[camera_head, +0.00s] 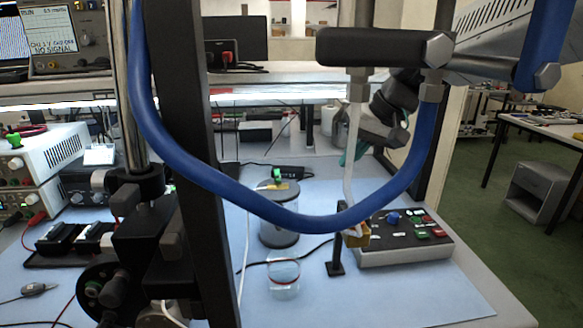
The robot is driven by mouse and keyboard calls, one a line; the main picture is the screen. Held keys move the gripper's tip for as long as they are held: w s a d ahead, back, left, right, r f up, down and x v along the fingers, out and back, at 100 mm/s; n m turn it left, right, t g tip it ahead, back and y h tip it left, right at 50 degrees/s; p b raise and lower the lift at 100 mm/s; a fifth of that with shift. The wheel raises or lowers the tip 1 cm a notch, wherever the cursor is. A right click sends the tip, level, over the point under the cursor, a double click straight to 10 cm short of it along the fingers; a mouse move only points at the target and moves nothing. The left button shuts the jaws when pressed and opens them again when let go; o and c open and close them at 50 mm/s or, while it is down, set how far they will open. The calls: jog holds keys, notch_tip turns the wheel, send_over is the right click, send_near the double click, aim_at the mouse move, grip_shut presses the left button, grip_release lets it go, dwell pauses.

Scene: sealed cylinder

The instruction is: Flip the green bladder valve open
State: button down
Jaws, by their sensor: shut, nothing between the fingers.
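A small green valve handle (278,174) stands on a yellow fitting on top of the sealed cylinder (279,213), a clear upright body with a dark lid and base. The handle is small, so I cannot tell its exact angle. My gripper (360,147), grey and black with teal near its end, is to the right of the cylinder and higher in the picture. It is shut and empty, apart from the valve.
A black upright and the thick blue hose (285,214) cross the near view. A control box (405,237) with colored buttons stands at right, beside a small black stand (336,258). A clear cup with a red rim (284,273) stands in front of the cylinder. Instruments crowd the left.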

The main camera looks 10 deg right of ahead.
aim_at(277, 176)
jog(key=w+a+t+y, duration=0.1)
jog(key=w+a, duration=0.1)
jog(key=w, duration=0.6)
jog(key=shift+w, duration=0.35)
jog(key=shift+w+a+f, duration=0.6)
jog(key=shift+a+f, duration=0.75)
jog(key=shift+a, duration=0.15)
jog(key=shift+w+a+f, duration=0.65)
jog(key=shift+a+f, duration=0.65)
jog(key=shift+a, duration=0.15)
jog(key=shift+w+a+f, duration=0.6)
jog(key=shift+a+f, duration=0.75)
jog(key=shift+a, duration=0.15)
jog(key=shift+a, duration=0.15)
